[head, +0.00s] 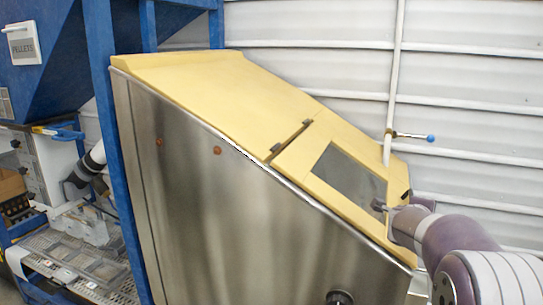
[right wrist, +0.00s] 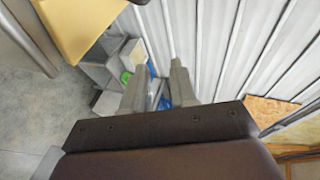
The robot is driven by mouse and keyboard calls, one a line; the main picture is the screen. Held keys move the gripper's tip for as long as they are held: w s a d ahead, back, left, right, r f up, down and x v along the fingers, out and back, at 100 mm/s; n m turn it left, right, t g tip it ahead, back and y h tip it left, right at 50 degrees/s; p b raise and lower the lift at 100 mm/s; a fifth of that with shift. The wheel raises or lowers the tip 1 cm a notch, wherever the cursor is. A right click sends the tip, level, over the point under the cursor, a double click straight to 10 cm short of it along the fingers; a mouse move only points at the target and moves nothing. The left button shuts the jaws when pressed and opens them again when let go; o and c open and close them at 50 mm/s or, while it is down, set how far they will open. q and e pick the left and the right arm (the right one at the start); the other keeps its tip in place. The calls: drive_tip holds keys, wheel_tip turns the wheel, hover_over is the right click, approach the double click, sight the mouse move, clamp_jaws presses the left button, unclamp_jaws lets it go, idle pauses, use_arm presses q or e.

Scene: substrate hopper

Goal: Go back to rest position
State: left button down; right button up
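The substrate hopper has a steel body (head: 215,220) and a sloping yellow lid (head: 215,90) with a dark window (head: 345,175); the lid appears closed. My right arm comes in from the right in the head view, with its gripper (head: 384,207) by the lower right edge of the lid. Whether it touches the lid is unclear there. In the right wrist view the right gripper's two fingers (right wrist: 157,80) stand apart with nothing between them. A yellow corner of the hopper (right wrist: 85,25) is to their left. My left gripper is not in view.
A blue frame post (head: 112,140) and a pellets bin (head: 45,60) stand left of the hopper. A white pipe with a blue-tipped lever (head: 412,136) runs along the corrugated wall (head: 470,80). Grey bins (right wrist: 105,75) and a wooden board (right wrist: 268,110) are beyond the right gripper.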

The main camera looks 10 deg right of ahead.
drive_tip(key=s+a+f+n+g+y, duration=0.1)
drive_tip(key=s+a+f+n+y, duration=0.3)
drive_tip(key=a+f+n, duration=0.45)
drive_tip(key=s+a+f+n+y, duration=0.2)
drive_tip(key=a+f+n+y, duration=0.45)
drive_tip(key=a+n, duration=0.3)
drive_tip(key=s+a+f+n+g, duration=0.2)
drive_tip(key=s+n, duration=0.1)
drive_tip(key=s, duration=0.3)
drive_tip(key=s+a+f+n+g, duration=0.2)
drive_tip(key=s+a+f, duration=0.1)
drive_tip(key=s, duration=0.4)
drive_tip(key=s+a+f+n+g, duration=0.2)
drive_tip(key=s+a+f+n, duration=0.1)
drive_tip(key=s, duration=0.3)
drive_tip(key=shift+s+n+g, duration=0.3)
drive_tip(key=shift+g, duration=0.1)
drive_tip(key=shift+d, duration=0.1)
drive_tip(key=shift+r, duration=0.1)
